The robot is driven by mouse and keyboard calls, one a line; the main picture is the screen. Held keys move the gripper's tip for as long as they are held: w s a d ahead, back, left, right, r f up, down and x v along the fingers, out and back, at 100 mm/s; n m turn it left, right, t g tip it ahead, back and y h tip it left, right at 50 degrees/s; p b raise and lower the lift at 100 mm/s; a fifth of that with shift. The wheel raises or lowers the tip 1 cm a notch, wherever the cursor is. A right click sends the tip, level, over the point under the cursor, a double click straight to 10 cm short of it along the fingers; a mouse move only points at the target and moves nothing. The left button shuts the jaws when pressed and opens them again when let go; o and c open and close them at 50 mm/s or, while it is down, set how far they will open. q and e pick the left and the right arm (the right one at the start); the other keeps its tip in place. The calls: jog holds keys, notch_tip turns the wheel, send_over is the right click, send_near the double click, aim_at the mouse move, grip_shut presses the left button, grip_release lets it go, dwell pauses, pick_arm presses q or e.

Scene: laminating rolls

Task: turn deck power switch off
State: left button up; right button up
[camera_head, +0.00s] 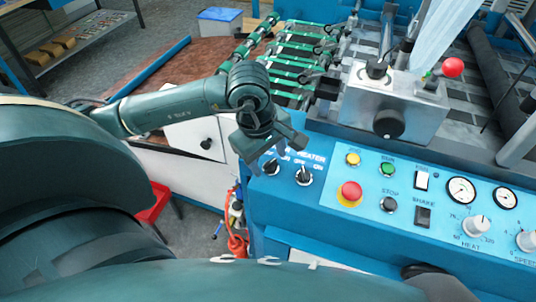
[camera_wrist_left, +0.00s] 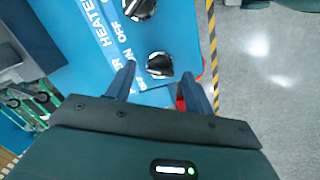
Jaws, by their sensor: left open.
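The deck power switch is most likely the left black rotary knob (camera_head: 271,168) on the blue control panel (camera_head: 330,214); its label is partly covered by my gripper. In the left wrist view the same knob (camera_wrist_left: 160,65) lies just beyond and between the two fingertips, with "ON" and "OFF" lettering beside it. My left gripper (camera_head: 268,152) is open and empty, right over this knob; I cannot tell whether a finger touches it. The HEATER knob (camera_head: 304,175) is just to its right and also shows in the left wrist view (camera_wrist_left: 139,8). My right gripper is out of view.
A red stop button (camera_head: 350,192) on a yellow base, a green RUN button (camera_head: 387,170), rocker switches and dials fill the panel to the right. A grey control box (camera_head: 395,102) stands behind. A red stool (camera_head: 154,202) is on the floor at left.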

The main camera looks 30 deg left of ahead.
pick_arm(q)
jog(key=shift+f, duration=0.15)
jog(key=shift+c, duration=0.2)
jog(key=c, duration=0.9)
jog(key=shift+c, duration=0.2)
